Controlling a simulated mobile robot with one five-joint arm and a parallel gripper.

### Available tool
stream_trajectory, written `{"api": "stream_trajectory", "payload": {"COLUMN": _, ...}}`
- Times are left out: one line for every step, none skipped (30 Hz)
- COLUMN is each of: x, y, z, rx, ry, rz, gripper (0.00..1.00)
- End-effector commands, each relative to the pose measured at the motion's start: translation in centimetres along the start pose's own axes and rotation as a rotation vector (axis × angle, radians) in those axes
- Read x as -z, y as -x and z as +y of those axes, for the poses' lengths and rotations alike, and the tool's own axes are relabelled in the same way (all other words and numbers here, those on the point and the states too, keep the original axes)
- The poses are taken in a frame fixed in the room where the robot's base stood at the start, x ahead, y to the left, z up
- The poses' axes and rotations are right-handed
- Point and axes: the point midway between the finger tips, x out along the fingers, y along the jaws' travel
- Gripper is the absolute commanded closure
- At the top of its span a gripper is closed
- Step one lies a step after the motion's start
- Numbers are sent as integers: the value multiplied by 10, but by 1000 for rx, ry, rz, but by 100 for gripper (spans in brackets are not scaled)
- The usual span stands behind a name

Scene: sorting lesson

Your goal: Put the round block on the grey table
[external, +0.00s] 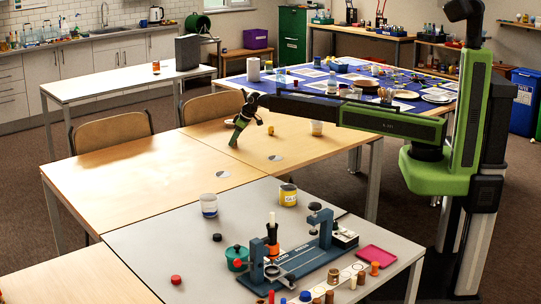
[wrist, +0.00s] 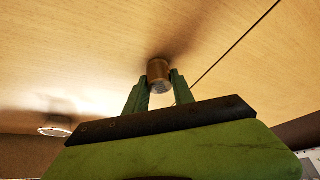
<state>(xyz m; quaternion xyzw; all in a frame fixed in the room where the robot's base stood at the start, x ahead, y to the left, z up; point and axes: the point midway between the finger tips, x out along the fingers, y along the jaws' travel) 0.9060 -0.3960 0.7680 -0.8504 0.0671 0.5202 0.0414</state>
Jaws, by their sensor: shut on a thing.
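The round block (wrist: 159,76), a short brown cylinder with a greyish end, sits between the two green fingertips of my gripper (wrist: 158,84) in the wrist view. The fingers are shut on it. In the external view my gripper (external: 234,141) points down over the wooden tables, near the seam between them; the block cannot be made out there. The wrist view shows wood behind the block; I cannot tell how far above it the block is. The grey table (external: 150,240) stands in front, nearer the external camera.
Pale discs (external: 223,174) and a small yellow item (external: 271,130) lie on the wooden tables.

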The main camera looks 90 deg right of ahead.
Motion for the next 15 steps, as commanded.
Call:
{"api": "stream_trajectory", "payload": {"x": 1, "y": 2, "z": 0, "rx": 0, "ry": 0, "rz": 0, "gripper": 100}}
{"api": "stream_trajectory", "payload": {"x": 1, "y": 2, "z": 0, "rx": 0, "ry": 0, "rz": 0, "gripper": 100}}
{"api": "stream_trajectory", "payload": {"x": 1, "y": 2, "z": 0, "rx": 0, "ry": 0, "rz": 0, "gripper": 100}}
{"api": "stream_trajectory", "payload": {"x": 1, "y": 2, "z": 0, "rx": 0, "ry": 0, "rz": 0, "gripper": 100}}
{"api": "stream_trajectory", "payload": {"x": 0, "y": 1, "z": 0, "rx": 0, "ry": 0, "rz": 0, "gripper": 100}}
{"api": "stream_trajectory", "payload": {"x": 0, "y": -1, "z": 0, "rx": 0, "ry": 0, "rz": 0, "gripper": 100}}
{"api": "stream_trajectory", "payload": {"x": -1, "y": -2, "z": 0, "rx": 0, "ry": 0, "rz": 0, "gripper": 100}}
{"api": "stream_trajectory", "payload": {"x": -2, "y": -3, "z": 0, "rx": 0, "ry": 0, "rz": 0, "gripper": 100}}
{"api": "stream_trajectory", "payload": {"x": -1, "y": -1, "z": 0, "rx": 0, "ry": 0, "rz": 0, "gripper": 65}}
{"api": "stream_trajectory", "payload": {"x": 0, "y": -1, "z": 0, "rx": 0, "ry": 0, "rz": 0, "gripper": 61}}
{"api": "stream_trajectory", "payload": {"x": 0, "y": -1, "z": 0, "rx": 0, "ry": 0, "rz": 0, "gripper": 57}}
{"api": "stream_trajectory", "payload": {"x": 0, "y": -1, "z": 0, "rx": 0, "ry": 0, "rz": 0, "gripper": 52}}
{"api": "stream_trajectory", "payload": {"x": 0, "y": -1, "z": 0, "rx": 0, "ry": 0, "rz": 0, "gripper": 49}}
{"api": "stream_trajectory", "payload": {"x": 0, "y": -1, "z": 0, "rx": 0, "ry": 0, "rz": 0, "gripper": 49}}
{"api": "stream_trajectory", "payload": {"x": 0, "y": -1, "z": 0, "rx": 0, "ry": 0, "rz": 0, "gripper": 49}}
